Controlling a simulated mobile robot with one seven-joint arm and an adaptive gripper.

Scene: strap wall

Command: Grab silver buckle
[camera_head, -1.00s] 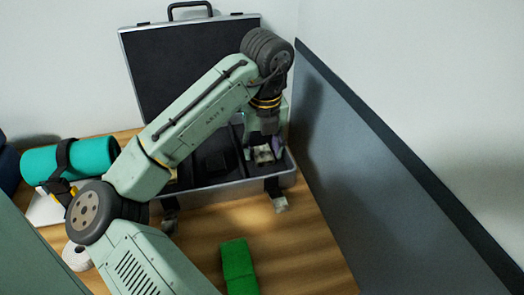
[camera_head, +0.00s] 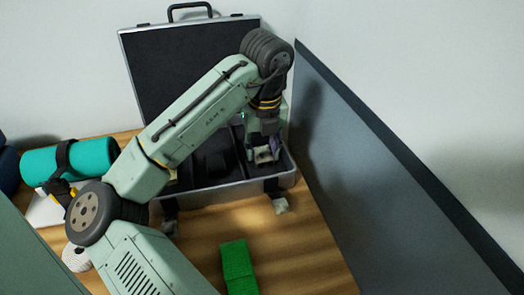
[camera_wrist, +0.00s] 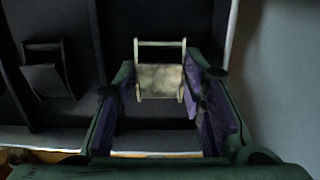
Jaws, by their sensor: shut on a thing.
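The silver buckle (camera_wrist: 160,82) is a pale, worn metal frame with a crossbar, inside the open case (camera_head: 215,192) near its right end. In the wrist view it lies between the purple-lined fingers of my gripper (camera_wrist: 160,88). My gripper is shut on it, with one finger at each side. In the head view my gripper (camera_head: 263,150) reaches down into the right compartment, and the buckle (camera_head: 263,156) shows small and partly covered between the fingers.
A dark buckle-like piece (camera_wrist: 47,78) sits in the compartment to the left. The case's black lid (camera_head: 180,75) stands open behind. A grey wall panel (camera_head: 350,160) is close on the right. A green block (camera_head: 238,268) and a strapped teal roll (camera_head: 92,158) rest on the table.

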